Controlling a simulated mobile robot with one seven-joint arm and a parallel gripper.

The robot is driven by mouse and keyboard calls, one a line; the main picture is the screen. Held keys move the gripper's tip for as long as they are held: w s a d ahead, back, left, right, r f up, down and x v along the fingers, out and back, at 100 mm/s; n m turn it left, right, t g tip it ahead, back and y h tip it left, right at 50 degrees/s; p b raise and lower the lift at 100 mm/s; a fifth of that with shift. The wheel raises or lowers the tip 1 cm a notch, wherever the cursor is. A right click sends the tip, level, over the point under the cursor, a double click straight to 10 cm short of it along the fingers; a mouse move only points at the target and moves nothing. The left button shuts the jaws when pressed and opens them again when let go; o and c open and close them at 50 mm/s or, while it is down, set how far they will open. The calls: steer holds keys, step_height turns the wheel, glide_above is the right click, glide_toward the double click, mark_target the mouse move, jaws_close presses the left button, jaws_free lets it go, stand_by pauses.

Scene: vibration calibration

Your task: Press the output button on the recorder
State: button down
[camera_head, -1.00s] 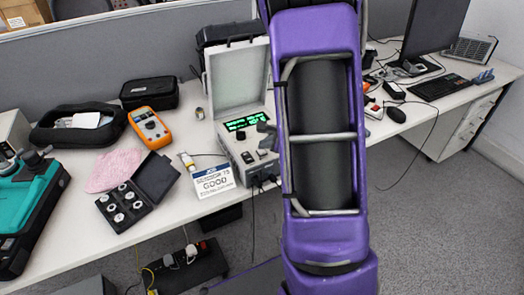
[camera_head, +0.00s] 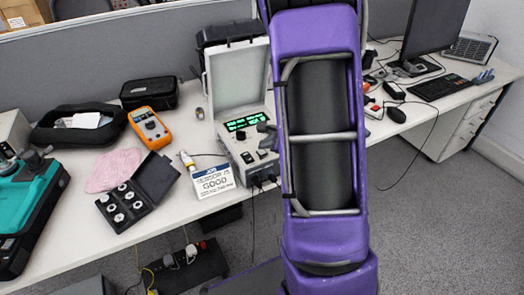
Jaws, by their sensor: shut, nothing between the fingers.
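The grey case with an open lid and green lit displays (camera_head: 243,121), which looks like the recorder, stands on the desk left of my arm. Knobs and small dark switches show on its panel below the displays. I cannot tell which one is the output button. My gripper (camera_head: 264,129) shows only as a dark grey tip poking out from behind my purple arm, over the right part of the panel. It is shut and holds nothing. My arm hides the rest of the gripper and the panel's right edge. I cannot tell whether the tip touches the panel.
A white and blue "GOOD" card (camera_head: 214,181) leans before the case. An orange meter (camera_head: 149,127), an open black box of round pieces (camera_head: 123,205) and a teal case (camera_head: 27,205) lie to the left. A monitor (camera_head: 433,28) and keyboard (camera_head: 438,87) stand right.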

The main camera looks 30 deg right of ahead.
steer(key=shift+f, duration=0.15)
steer(key=shift+f+b, duration=0.35)
steer(key=shift+b, duration=0.4)
steer(key=shift+r, duration=0.45)
steer(key=shift+r, duration=0.1)
step_height(320, 180, up, 6)
steer(key=p, duration=0.4)
stand_by(0.4)
